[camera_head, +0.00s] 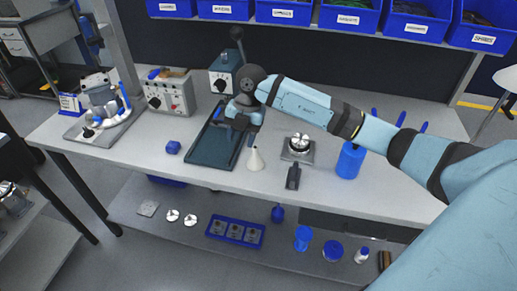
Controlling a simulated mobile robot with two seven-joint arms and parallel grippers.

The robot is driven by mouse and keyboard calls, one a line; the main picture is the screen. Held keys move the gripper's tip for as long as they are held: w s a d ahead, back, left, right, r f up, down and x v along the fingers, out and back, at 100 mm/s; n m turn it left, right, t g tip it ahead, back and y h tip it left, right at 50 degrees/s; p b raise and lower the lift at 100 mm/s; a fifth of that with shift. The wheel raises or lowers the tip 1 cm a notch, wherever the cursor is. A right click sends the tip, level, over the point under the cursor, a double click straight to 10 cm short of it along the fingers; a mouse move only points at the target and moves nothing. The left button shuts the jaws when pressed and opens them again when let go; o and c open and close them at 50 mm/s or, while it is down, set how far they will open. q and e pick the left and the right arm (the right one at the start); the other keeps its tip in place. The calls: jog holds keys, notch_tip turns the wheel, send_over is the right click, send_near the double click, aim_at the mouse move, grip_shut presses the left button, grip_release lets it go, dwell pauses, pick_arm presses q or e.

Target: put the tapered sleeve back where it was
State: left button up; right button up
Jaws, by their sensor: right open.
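A pale cone-shaped piece, which looks like the tapered sleeve (255,160), stands upright on the workbench (330,180), just right of the dark tray (208,155). My right gripper (236,124) is open above the tray's right back part, behind and a little left of the cone, apart from it. Whether anything lies under the gripper in the tray is hard to tell, since the gripper hides part of it. My left gripper is not in view.
A metal fixture (298,148) with a dark handle and a blue container (350,160) stand right of the cone. Control boxes (170,94) stand behind. The front left bench top is clear.

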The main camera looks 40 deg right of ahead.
jog(key=s+a+f+m+t+y, duration=0.1)
jog(key=s+a+m+t+y, duration=0.15)
jog(key=s+a+y, duration=0.45)
jog(key=s+a+f+m+t+y, duration=0.1)
jog(key=s+a+t+y, duration=0.25)
jog(key=a+y, duration=0.75)
jog(key=s+d+f+m+t+h, duration=0.2)
jog(key=s+d+f+m+h, duration=0.1)
jog(key=s+f+m+h, duration=0.4)
jog(key=s+d+f+m+t+h, duration=0.3)
jog(key=s+f+m+h, duration=0.5)
jog(key=f+m+h, duration=0.2)
notch_tip(320, 180, down, 4)
jog(key=m, duration=0.2)
jog(key=shift+f+m+h, duration=0.2)
jog(key=shift+m+h, duration=0.1)
jog(key=shift+m, duration=0.05)
jog(key=shift+d, duration=0.1)
notch_tip(320, 180, up, 10)
jog(key=p, duration=1)
jog(key=shift+d, duration=0.2)
